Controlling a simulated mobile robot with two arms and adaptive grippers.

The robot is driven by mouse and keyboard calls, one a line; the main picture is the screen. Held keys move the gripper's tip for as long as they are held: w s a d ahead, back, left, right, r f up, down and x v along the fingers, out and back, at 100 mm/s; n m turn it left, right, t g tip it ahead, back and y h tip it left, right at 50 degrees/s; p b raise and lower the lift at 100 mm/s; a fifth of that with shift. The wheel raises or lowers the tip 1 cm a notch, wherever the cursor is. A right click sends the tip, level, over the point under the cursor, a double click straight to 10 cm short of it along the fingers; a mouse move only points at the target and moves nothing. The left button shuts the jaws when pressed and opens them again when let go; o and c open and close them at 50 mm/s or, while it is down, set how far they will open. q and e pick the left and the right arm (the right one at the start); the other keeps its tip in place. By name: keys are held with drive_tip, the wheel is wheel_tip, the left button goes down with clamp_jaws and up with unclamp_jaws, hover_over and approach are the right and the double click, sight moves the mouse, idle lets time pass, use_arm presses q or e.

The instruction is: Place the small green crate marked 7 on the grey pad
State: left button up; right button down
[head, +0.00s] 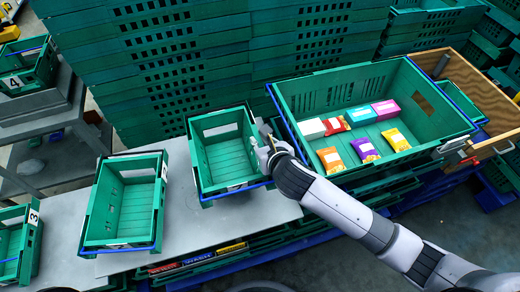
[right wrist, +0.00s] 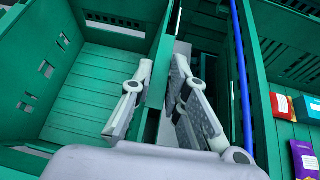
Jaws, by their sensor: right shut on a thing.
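The small green crate (head: 230,155) with a blue front edge is empty, at the centre of the head view. The mark on its front is too small to read. My right gripper (head: 266,140) is shut on the crate's right wall near the rim. In the right wrist view, the fingers (right wrist: 155,110) sit on both sides of that wall, and the crate's slatted inside (right wrist: 95,85) shows at left. A flat grey surface (head: 235,212) shows below the crate; I cannot tell a separate pad from it, nor whether the crate touches it. My left gripper is not in view.
A large green crate (head: 440,135) with several colourful packets stands close on the right. Another small green crate (head: 132,203) stands to the left, and one marked 3 (head: 12,245) at far left. Stacked green crates (head: 170,60) form a wall behind.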

wheel_tip(320, 180, down, 4)
drive_tip(key=shift+r, duration=0.25)
drive_tip(key=shift+f, duration=0.35)
drive_tip(key=c, duration=1.6)
unclamp_jaws()
drive_tip(key=shift+o, duration=0.2)
drive_tip(key=shift+s, duration=0.1)
drive_tip(key=v, duration=1.2)
